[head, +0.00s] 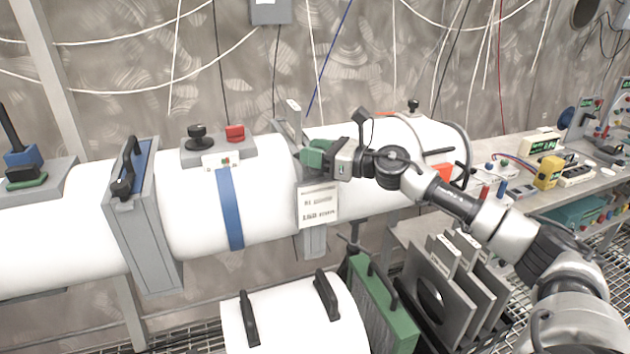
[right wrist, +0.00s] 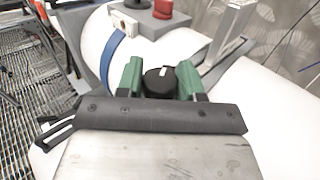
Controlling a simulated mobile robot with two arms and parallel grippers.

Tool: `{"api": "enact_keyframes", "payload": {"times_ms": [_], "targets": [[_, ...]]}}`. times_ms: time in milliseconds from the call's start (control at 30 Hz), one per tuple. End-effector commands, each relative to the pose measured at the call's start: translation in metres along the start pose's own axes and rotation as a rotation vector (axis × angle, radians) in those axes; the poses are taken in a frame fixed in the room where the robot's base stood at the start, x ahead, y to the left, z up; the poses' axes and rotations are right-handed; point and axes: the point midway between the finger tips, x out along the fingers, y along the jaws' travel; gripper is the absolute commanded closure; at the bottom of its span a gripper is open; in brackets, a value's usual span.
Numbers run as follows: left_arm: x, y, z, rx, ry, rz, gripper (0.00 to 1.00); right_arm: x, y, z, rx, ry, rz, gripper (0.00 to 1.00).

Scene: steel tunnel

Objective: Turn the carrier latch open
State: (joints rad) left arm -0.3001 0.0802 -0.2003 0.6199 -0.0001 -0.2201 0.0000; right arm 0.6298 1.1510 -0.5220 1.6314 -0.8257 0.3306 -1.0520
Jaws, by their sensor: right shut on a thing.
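My right gripper (head: 308,155) is over the top of the white tube, at a grey upright plate in the head view. In the right wrist view its two green fingers (right wrist: 161,80) are shut on a round black knob (right wrist: 159,83) with a white mark, which I take to be the carrier latch. One finger is on each side of the knob. In the head view the gripper hides the knob. A white label (head: 317,204) hangs on the tube's side just below the gripper. My left gripper is not in view.
The white tube (head: 190,215) runs across the view. A grey framed plate (head: 150,230) with a black handle and a block with a black knob and red button (head: 235,133) stand to the left. A bench (head: 520,190) with instruments is at right. Grey plates and a green panel (head: 385,305) stand below.

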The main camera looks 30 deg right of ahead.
Motion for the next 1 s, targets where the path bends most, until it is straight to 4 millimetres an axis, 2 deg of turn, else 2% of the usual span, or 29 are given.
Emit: {"api": "enact_keyframes", "payload": {"times_ms": [33,200,300,533,1000], "targets": [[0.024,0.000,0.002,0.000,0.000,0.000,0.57,0.000,-0.002,-0.010,-0.002,-0.008,0.040,0.87],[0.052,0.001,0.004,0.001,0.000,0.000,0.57,0.001,-0.002,-0.006,0.001,-0.009,0.202,0.87],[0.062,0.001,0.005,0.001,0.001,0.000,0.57,0.001,-0.001,-0.003,0.001,-0.009,0.298,0.87],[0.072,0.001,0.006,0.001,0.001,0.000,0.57,0.002,-0.001,0.001,0.003,-0.008,0.517,0.87],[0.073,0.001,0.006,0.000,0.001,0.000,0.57,0.001,0.000,0.003,0.001,-0.005,0.904,0.87]]}}
